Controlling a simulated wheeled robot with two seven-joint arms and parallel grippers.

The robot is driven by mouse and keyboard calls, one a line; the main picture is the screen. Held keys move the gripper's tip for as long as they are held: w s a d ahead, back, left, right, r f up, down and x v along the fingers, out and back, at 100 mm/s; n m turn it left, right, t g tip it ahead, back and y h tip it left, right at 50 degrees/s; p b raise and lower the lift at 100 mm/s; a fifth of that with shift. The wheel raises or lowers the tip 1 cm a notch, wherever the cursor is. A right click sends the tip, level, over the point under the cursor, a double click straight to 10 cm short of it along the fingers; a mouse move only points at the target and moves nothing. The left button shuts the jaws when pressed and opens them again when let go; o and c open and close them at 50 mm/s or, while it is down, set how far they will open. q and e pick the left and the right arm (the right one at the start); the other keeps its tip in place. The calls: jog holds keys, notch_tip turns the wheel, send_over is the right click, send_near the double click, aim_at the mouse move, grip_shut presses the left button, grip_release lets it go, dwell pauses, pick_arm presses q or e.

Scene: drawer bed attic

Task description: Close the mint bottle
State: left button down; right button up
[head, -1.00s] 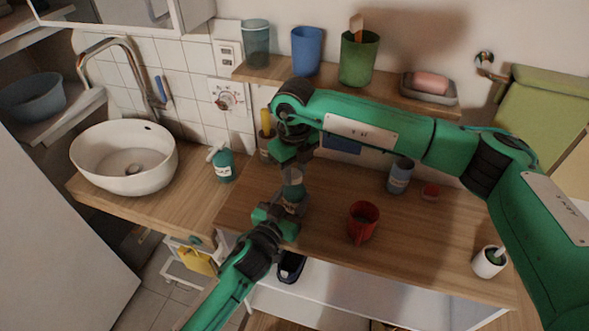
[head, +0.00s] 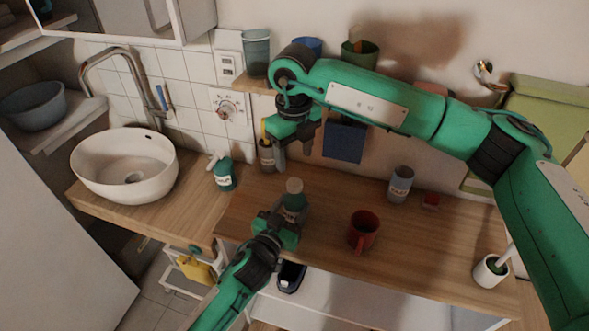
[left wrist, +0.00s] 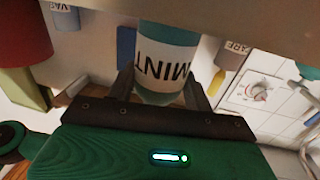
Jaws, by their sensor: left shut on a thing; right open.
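Whether that top is fully tightened cannot be told. My left gripper (head: 287,215) is shut around the bottle's body from the front.
A teal pump bottle (head: 224,174) and the sink (head: 125,160) are left. A shelf with cups is behind.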

notch_tip(320, 180, up, 4)
jog(key=shift+f, duration=0.2)
pick_arm(q)
jog(key=c, duration=0.5)
grip_release()
jog(key=b+v, duration=0.2)
jog(key=v, duration=1.1)
jog(key=shift+s+a, duration=0.2)
jog(key=shift+s, duration=0.15)
pick_arm(e)
notch_tip(320, 180, down, 2)
jog(key=shift+f, duration=0.2)
